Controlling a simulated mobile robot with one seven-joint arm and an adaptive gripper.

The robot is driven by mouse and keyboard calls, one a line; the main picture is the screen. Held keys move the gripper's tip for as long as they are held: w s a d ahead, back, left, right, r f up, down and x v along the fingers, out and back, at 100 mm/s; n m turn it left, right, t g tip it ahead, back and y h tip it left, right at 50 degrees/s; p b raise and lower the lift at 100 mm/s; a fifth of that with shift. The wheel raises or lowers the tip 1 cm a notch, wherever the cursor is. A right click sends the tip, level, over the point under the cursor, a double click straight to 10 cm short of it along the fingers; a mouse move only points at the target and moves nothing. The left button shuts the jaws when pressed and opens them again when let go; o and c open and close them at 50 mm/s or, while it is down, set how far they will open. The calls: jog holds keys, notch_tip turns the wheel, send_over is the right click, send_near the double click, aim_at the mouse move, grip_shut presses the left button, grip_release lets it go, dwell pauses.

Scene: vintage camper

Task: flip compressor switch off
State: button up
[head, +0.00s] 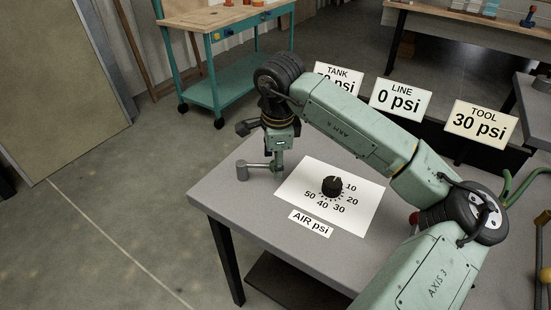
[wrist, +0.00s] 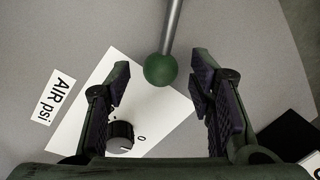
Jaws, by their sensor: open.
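A lever with a grey metal rod (wrist: 172,28) and a green ball end (wrist: 160,69) shows in the wrist view; no label on it marks it as the compressor switch. In the head view a short grey post (head: 242,171) with a horizontal rod (head: 258,166) stands near the table's left corner. My gripper (head: 278,167) is low over the table at the rod's end. In the wrist view my gripper (wrist: 162,80) is open, with the green ball between the fingertip lines and a gap on each side. The ball is not clear in the head view.
A white dial card (head: 355,210) with a black knob (head: 332,187) lies right of my gripper on the grey table (head: 225,200). Signs for tank, line (head: 401,98) and tool (head: 480,125) stand behind. A red part (head: 414,218) is half hidden by my arm.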

jog(key=shift+w+f, duration=0.15)
jog(key=shift+f, duration=0.55)
jog(key=shift+c, duration=0.5)
grip_shut()
